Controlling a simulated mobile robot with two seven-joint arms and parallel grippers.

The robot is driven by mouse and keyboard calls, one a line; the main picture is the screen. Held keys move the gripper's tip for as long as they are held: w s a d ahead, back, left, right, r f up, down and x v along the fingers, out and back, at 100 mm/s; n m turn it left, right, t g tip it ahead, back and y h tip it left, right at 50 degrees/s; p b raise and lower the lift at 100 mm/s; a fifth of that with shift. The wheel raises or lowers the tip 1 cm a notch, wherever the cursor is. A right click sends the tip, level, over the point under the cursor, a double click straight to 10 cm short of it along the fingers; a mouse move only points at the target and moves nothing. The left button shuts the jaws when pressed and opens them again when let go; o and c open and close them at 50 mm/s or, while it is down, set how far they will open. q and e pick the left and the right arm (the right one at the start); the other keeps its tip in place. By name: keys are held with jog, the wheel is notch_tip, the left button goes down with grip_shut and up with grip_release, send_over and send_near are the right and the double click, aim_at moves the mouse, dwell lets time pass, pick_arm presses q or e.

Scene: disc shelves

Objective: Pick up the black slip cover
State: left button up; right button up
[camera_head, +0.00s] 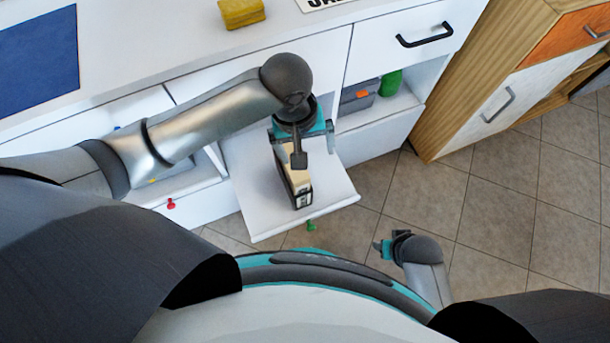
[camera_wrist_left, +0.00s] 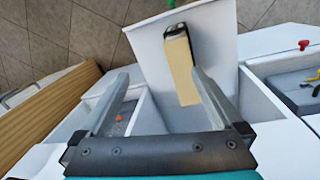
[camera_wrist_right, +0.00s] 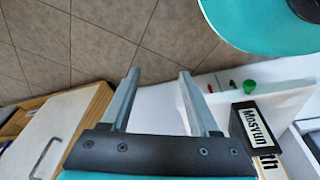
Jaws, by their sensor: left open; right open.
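The black slip cover (camera_head: 303,199) stands on a white fold-down flap (camera_head: 256,207), with a cream side facing up. In the left wrist view the slip cover (camera_wrist_left: 180,66) shows its cream side and a black end, beside the right-hand finger. In the right wrist view its dark side (camera_wrist_right: 252,135) carries white lettering. My left gripper (camera_head: 313,150) is open over the slip cover, partly hiding it; the fingers do not close around it. My right gripper (camera_head: 389,246) is open and empty, low over the floor, well to the right of the flap.
A white counter (camera_head: 150,45) with a yellow block (camera_head: 241,13) runs above the flap. An open compartment with a grey box (camera_head: 360,96) and a green item (camera_head: 391,83) lies right of it. A wooden cabinet (camera_head: 470,85) stands farther right. The tiled floor (camera_head: 490,215) is clear.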

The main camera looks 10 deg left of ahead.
pick_arm(q)
jog(key=a+n, duration=0.1)
jog(key=w+a+y, duration=0.1)
jog(key=w+a+n, duration=0.1)
jog(key=shift+a+f+n+g, duration=0.1)
jog(key=shift+a+n+g, duration=0.2)
jog(key=shift+a, duration=0.1)
jog(key=shift+f+b, duration=0.65)
jog(key=shift+f, duration=0.4)
notch_tip(320, 180, down, 7)
jog(key=b, duration=0.4)
jog(key=shift+w, duration=0.1)
pick_arm(e)
jog(key=w+a+r+t+b, duration=0.2)
jog(key=w+r+t+b, duration=0.15)
jog(key=r, duration=0.95)
pick_arm(q)
notch_tip(320, 180, down, 6)
jog(key=b, duration=0.1)
jog(key=shift+b, duration=0.35)
pick_arm(e)
jog(key=w+a+t+y, duration=0.1)
jog(key=w+a, duration=0.1)
jog(key=w+a+t+y, duration=0.1)
jog(key=shift+w+a+f, duration=0.2)
jog(key=shift+w+a, duration=0.15)
